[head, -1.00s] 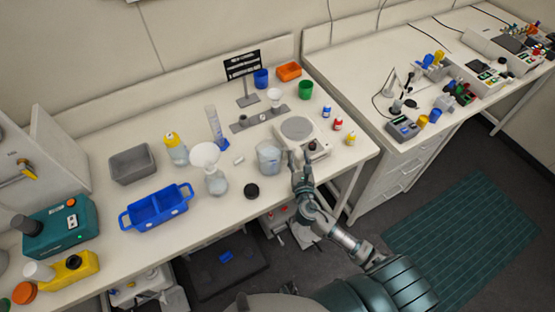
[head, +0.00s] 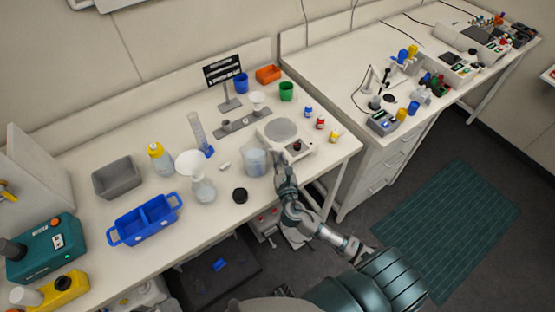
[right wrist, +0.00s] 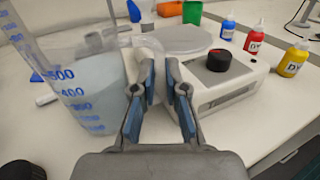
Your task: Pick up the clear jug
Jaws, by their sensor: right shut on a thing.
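The clear jug (head: 256,162) stands upright near the front of the bench, left of the white balance. In the right wrist view the jug (right wrist: 88,90) fills the left side, with blue graduation numbers. My right gripper (head: 279,168) is at the jug's right side. In the right wrist view its two blue-padded fingers (right wrist: 160,85) are shut on the jug's handle side; the handle is mostly hidden between them. I cannot tell any clear gap under the jug. My left gripper is not in view.
The balance (head: 290,138) is close on the right of the gripper. A flask with a funnel (head: 202,188) and a black cap (head: 240,195) are to the left. Small dropper bottles (head: 320,123) stand at the right. A blue tray (head: 146,222) is farther left.

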